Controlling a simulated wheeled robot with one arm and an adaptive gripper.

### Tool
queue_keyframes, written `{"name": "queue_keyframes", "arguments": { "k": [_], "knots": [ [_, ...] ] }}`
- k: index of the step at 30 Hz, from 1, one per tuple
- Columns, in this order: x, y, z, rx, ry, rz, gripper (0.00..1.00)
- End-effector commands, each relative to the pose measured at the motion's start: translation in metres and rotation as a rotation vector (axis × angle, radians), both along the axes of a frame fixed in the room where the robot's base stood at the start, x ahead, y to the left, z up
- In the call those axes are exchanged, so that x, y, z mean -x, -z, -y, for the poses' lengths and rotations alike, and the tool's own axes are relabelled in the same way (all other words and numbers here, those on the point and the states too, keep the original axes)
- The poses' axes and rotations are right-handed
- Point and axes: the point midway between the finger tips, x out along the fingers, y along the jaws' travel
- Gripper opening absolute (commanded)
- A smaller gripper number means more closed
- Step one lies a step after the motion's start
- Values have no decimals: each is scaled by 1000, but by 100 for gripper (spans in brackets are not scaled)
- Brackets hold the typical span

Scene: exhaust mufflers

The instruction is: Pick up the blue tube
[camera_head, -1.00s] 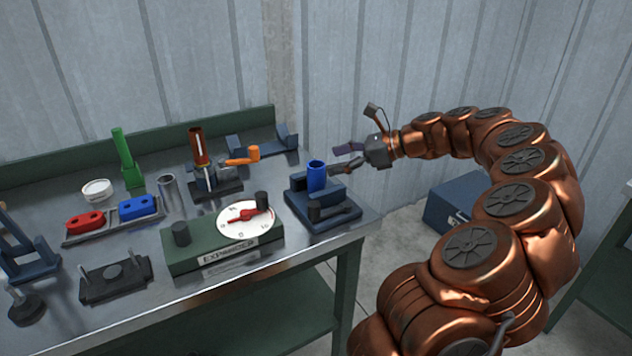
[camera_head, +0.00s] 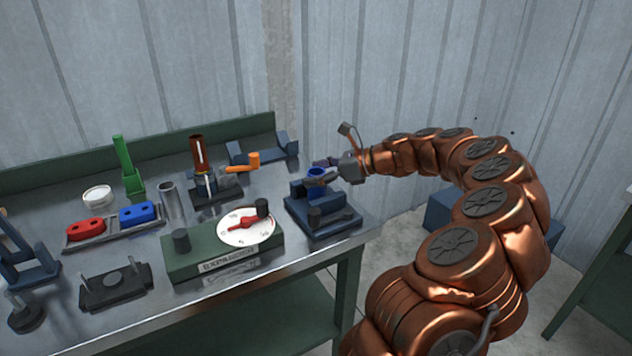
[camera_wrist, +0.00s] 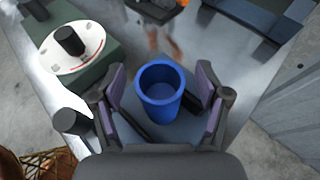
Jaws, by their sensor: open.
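The blue tube (camera_head: 317,173) stands upright in a dark blue clamp-like holder (camera_head: 325,222) at the right end of the bench. In the head view my gripper partly hides it. In the wrist view the blue tube (camera_wrist: 161,92) shows its open top between the two fingers. My gripper (camera_head: 322,172) is at the tube's upper part, reaching in from the right. In the wrist view my gripper (camera_wrist: 160,95) is open, with one purple-padded finger on each side of the tube and a visible gap on both sides.
A green expander box (camera_head: 222,250) with a white dial (camera_head: 245,227) is left of the holder. Behind are a brown tube (camera_head: 198,152) in a stand and an orange-handled part (camera_head: 243,162). A dark blue cradle (camera_head: 262,147) stands at the back.

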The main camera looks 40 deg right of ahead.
Motion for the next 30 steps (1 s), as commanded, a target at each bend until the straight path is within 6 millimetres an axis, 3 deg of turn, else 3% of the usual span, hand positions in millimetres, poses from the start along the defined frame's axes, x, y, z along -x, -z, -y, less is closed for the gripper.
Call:
{"name": "queue_keyframes", "arguments": {
  "k": [4, 23, 30],
  "knots": [
    [0, 0, 0, 1, 0, 1, 73],
    [1, 0, 1, 1, 0, 0, 8],
    [1, -1, 1, 1, 0, 1, 5]
  ]
}}
